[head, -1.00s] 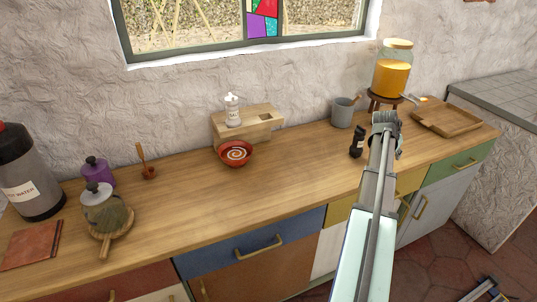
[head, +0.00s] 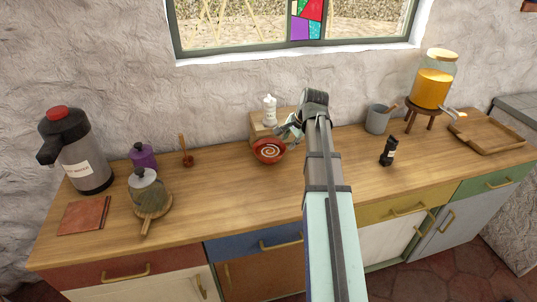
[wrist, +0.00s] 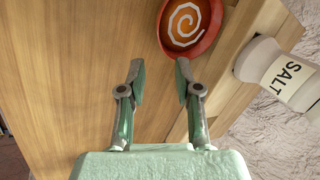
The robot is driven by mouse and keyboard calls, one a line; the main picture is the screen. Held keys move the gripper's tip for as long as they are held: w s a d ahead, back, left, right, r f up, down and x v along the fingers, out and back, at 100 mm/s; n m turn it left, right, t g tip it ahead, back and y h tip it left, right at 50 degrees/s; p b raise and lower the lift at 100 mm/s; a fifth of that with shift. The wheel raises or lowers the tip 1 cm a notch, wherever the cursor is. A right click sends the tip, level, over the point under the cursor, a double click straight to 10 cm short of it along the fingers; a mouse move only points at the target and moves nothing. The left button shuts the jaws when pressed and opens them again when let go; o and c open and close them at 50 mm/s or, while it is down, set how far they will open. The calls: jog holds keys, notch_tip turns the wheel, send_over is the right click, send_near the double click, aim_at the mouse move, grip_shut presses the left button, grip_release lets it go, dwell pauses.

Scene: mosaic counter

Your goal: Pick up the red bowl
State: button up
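The red bowl (head: 268,152) stands on the wooden counter, in front of a wooden box. It holds something orange with a white spiral. In the wrist view the bowl (wrist: 190,22) is at the top, partly cut off by the picture edge. My gripper (wrist: 160,66) is open and empty, with its two fingers apart. Its fingertips are short of the bowl, with the right finger nearest the bowl's rim. In the head view my gripper (head: 288,130) is at the bowl's upper right, and my arm hides part of the box.
A salt shaker (head: 269,109) stands on the wooden box (head: 257,127) behind the bowl. A black bottle (head: 389,151) and a grey mug (head: 377,119) stand to the right. A lidded jar (head: 147,189) and a flask (head: 77,150) are at left.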

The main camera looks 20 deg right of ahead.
aim_at(278, 158)
jog(key=p+x, duration=0.2)
jog(key=x, duration=0.6)
jog(key=shift+w+f, duration=0.15)
jog(key=shift+w, duration=0.05)
jog(key=shift+p+x, duration=1.2)
jog(key=shift+x, duration=1.45)
grip_shut()
